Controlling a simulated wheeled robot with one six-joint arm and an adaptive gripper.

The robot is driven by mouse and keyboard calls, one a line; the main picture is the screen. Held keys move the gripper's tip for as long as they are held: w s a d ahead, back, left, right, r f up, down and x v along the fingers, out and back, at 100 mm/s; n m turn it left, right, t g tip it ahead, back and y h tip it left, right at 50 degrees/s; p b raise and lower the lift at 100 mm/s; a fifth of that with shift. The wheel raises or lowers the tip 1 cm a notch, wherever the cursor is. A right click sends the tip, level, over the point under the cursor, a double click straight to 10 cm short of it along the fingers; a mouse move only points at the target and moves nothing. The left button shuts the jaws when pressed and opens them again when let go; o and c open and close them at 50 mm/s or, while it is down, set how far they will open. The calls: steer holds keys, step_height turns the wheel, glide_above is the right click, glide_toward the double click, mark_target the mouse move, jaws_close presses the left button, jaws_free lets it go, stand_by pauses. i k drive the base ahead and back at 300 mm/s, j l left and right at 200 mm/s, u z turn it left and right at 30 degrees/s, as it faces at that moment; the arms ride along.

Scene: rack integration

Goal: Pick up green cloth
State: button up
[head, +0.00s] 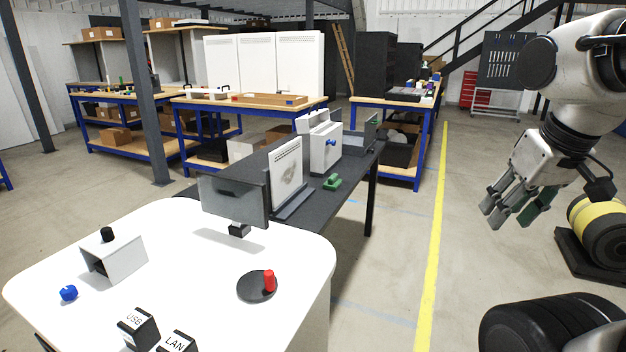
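A small green object (332,182), lumpy in shape, lies on the dark table (348,168) near its right edge. It may be the green cloth, but it is too small to be sure. My gripper (516,212) hangs at the right of the head view, pointing down, well to the right of the table and apart from the green object. Its fingers look spread. A dark green patch shows by its right finger; I cannot tell whether it is part of the gripper.
The dark table also carries an upright white panel (287,172) and a white box unit (325,146). A white console (190,300) with a screen (233,199) stands in front. Floor by the yellow line (437,230) is clear.

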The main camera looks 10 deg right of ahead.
mark_target(333, 183)
steer(key=z, duration=0.55)
steer(key=i+z, duration=0.2)
steer(key=i, duration=0.95)
steer(key=i+u, duration=0.15)
steer(key=i, duration=0.3)
steer(key=i+l+u, duration=0.15)
steer(key=i, duration=0.3)
steer(key=i+l+u, duration=0.15)
steer(key=i, duration=0.3)
steer(key=u, duration=1.15)
